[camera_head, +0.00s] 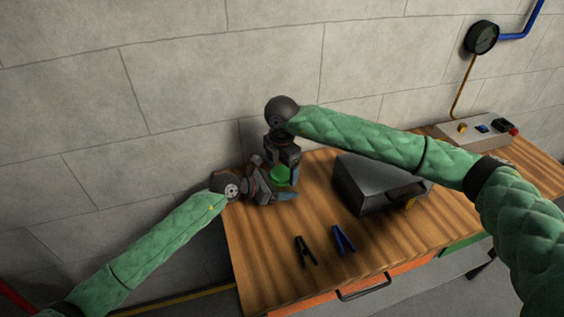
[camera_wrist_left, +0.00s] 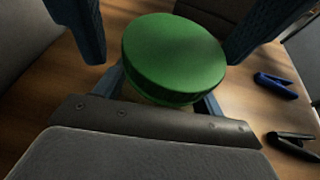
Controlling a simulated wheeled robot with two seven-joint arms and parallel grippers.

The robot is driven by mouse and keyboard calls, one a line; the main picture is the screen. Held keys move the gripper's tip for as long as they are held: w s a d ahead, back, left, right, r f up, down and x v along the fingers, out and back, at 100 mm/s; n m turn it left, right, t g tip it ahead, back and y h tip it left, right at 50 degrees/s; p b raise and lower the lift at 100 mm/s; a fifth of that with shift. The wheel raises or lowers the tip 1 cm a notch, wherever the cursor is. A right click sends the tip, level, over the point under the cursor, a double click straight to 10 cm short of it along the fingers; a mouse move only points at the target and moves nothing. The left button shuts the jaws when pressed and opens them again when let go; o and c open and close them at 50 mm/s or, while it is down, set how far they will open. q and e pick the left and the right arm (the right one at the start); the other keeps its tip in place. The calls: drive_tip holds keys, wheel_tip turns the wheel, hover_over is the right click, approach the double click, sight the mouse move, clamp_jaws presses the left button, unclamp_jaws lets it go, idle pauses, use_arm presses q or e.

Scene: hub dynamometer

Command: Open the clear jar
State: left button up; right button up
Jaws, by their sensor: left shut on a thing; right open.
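The clear jar's green lid (camera_head: 281,174) shows at the back left of the table; it fills the middle of the left wrist view (camera_wrist_left: 173,55). The jar's clear body is mostly hidden below the lid and behind my grippers. My left gripper (camera_head: 284,196) comes in from the left, low, and is shut on the jar under the lid. My right gripper (camera_head: 285,166) hangs from above over the lid, open. Its two blue fingers stand on either side of the lid in the left wrist view (camera_wrist_left: 165,30). I cannot tell whether they touch it.
A dark grey box (camera_head: 370,182) stands to the right of the jar. A black clip (camera_head: 305,250) and a blue clip (camera_head: 342,240) lie near the front edge. A control box (camera_head: 475,132) sits at the far right. The wall is close behind.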

drive_tip(key=c, duration=1)
drive_tip(key=shift+n, duration=1.7)
drive_tip(key=shift+c, duration=0.2)
drive_tip(key=o, duration=1.1)
drive_tip(key=shift+r, duration=2.25)
use_arm(q)
drive_tip(key=o, duration=1.9)
drive_tip(key=shift+o, duration=0.2)
drive_tip(key=shift+a, duration=0.1)
